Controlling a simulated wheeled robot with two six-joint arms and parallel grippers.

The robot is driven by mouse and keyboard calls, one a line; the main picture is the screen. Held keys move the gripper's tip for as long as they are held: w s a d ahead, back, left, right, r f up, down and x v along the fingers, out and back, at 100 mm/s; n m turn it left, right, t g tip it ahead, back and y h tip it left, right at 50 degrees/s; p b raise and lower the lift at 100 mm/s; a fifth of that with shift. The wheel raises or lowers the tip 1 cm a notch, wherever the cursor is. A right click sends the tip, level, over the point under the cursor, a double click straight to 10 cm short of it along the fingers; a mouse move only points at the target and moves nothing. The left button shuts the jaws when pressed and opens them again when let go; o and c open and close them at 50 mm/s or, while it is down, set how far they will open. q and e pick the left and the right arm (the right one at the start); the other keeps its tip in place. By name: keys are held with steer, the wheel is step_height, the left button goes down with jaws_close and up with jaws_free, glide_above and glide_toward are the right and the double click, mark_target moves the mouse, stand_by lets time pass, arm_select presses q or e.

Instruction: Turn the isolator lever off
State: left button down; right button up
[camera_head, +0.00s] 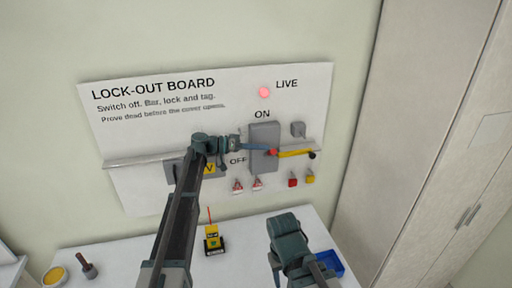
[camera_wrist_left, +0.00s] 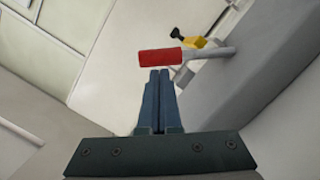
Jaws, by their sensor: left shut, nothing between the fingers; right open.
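The isolator is a grey box (camera_head: 264,135) on the lock-out board (camera_head: 130,140), between the ON label above and the OFF label at its left. Its lever has a red grip (camera_head: 273,152), which in the left wrist view (camera_wrist_left: 160,56) sits on a grey rod (camera_wrist_left: 212,53) from the box. My left gripper (camera_head: 266,149) is shut and empty, its blue fingertips (camera_wrist_left: 159,72) just short of the red grip. I cannot tell whether they touch. The LIVE lamp (camera_head: 264,92) glows red. My right gripper (camera_head: 290,243) is low over the table; its fingers are not clear.
A yellow bar (camera_head: 294,154) with a black end projects right of the lever. Tags (camera_head: 238,186) and red and yellow padlocks (camera_head: 292,183) hang below. The white table (camera_head: 130,255) holds a yellow-black device (camera_head: 213,239) and a blue tray (camera_head: 330,262). A tall cabinet (camera_head: 400,130) stands right.

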stand_by(0.4)
arm_select(q)
steer(key=shift+s+d+f+m, duration=0.1)
steer(key=shift+s+f+m, duration=0.15)
steer(key=shift+s+m, duration=0.05)
steer(key=shift+s+d+f+m+b, duration=0.15)
steer(key=shift+s+f+m+b, duration=0.3)
steer(key=shift+m+b, duration=0.05)
step_height(320, 180, down, 11)
steer(key=s+m+t+y+b, duration=0.1)
steer(key=m+t+b, duration=0.2)
steer(key=m+b, duration=0.7)
steer(key=shift+s+d+f+t+b, duration=0.15)
steer(key=shift+s+d+t+b, duration=0.15)
steer(key=shift+b, duration=0.35)
steer(key=shift+f, duration=0.1)
